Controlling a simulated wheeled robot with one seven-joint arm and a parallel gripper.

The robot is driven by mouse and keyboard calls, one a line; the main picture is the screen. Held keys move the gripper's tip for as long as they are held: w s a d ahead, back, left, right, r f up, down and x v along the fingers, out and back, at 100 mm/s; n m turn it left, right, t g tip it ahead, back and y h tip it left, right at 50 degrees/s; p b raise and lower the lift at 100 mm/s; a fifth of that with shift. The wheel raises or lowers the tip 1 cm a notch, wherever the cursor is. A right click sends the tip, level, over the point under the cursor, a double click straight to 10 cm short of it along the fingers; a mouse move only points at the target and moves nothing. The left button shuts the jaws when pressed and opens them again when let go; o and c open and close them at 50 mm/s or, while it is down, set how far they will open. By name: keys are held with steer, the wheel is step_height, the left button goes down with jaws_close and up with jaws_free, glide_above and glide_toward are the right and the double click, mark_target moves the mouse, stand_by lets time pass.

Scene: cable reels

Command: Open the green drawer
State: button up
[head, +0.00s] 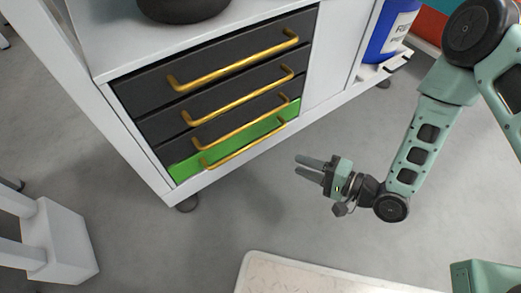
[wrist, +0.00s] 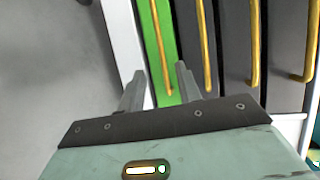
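The green drawer (head: 184,169) is the lowest front in a white cabinet and looks shut, flush with the dark drawers above. Its long gold handle (head: 243,148) runs along the front, partly over the green. In the wrist view the green drawer (wrist: 168,62) stands as an upright strip, with its gold handle (wrist: 160,50) on it. My gripper (head: 306,167) is to the right of the handle and apart from it, in front of the cabinet. Its two fingers (wrist: 160,82) are spread with nothing between them, pointing toward the green drawer's handle end.
Several dark drawers (head: 150,92) with gold handles sit above the green one. A blue container (head: 391,30) stands on a white shelf at the upper right. A pale mat (head: 300,275) lies at the bottom, and a white stand (head: 62,243) is at the left. Grey floor before the cabinet is clear.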

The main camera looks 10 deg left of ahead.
mark_target(252, 146)
steer(key=shift+b+x, duration=4)
steer(key=shift+x, duration=4.65)
steer(key=shift+w+d+f, duration=0.1)
steer(key=shift+w+f, duration=0.05)
steer(key=shift+c, duration=0.3)
jaws_close()
